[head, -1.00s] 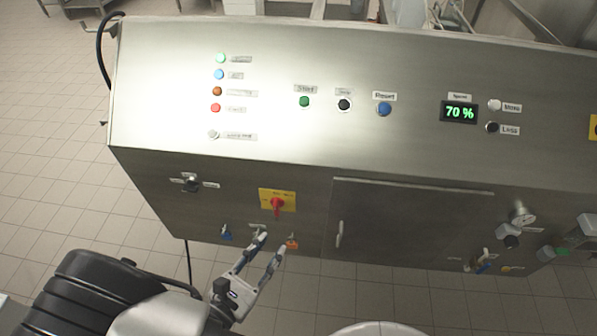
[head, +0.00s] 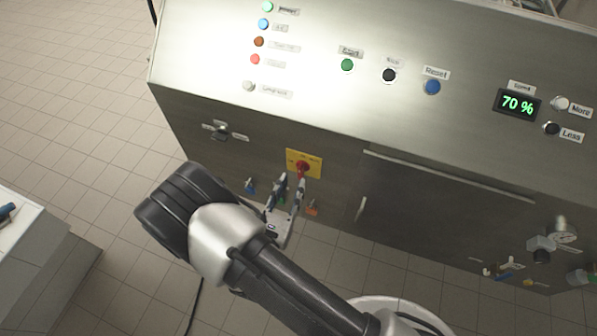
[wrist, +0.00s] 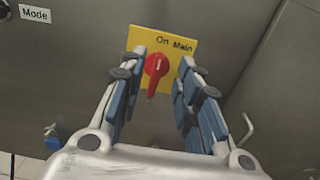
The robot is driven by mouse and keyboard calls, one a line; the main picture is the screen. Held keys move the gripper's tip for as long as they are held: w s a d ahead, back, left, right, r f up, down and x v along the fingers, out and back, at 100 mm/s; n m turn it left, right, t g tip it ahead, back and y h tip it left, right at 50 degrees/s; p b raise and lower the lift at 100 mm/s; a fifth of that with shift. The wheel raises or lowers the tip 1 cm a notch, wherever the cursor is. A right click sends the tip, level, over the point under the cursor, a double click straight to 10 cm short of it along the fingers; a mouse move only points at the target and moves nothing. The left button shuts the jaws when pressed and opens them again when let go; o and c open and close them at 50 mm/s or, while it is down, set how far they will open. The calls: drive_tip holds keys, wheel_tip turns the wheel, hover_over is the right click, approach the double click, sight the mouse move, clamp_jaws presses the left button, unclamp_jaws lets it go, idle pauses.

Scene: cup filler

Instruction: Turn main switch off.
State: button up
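The main switch is a red rotary knob (wrist: 156,66) on a yellow plate (wrist: 171,39) marked "On" and "Main" in the wrist view. Its handle points roughly downward in that view. In the head view the red knob (head: 302,167) sits on its yellow plate (head: 314,157) on the front panel of the machine. My gripper (wrist: 158,62) is open, with one finger on each side of the knob in the wrist view. In the head view my gripper (head: 292,180) is just below the plate. I cannot tell whether the fingers touch the knob.
A mode switch (head: 221,133) is left of the plate. Below are a blue fitting (head: 250,185) and an orange fitting (head: 312,207). A cabinet door (head: 440,200) with a handle (head: 361,208) is to the right. Buttons and a 70 % display (head: 517,104) are on the sloped top.

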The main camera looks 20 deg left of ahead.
sight(299, 169)
drive_tip(key=w, duration=0.4)
drive_tip(key=w+b, duration=0.1)
drive_tip(key=w, duration=0.1)
drive_tip(key=shift+d, duration=0.25)
drive_tip(key=shift+c, duration=0.2)
clamp_jaws()
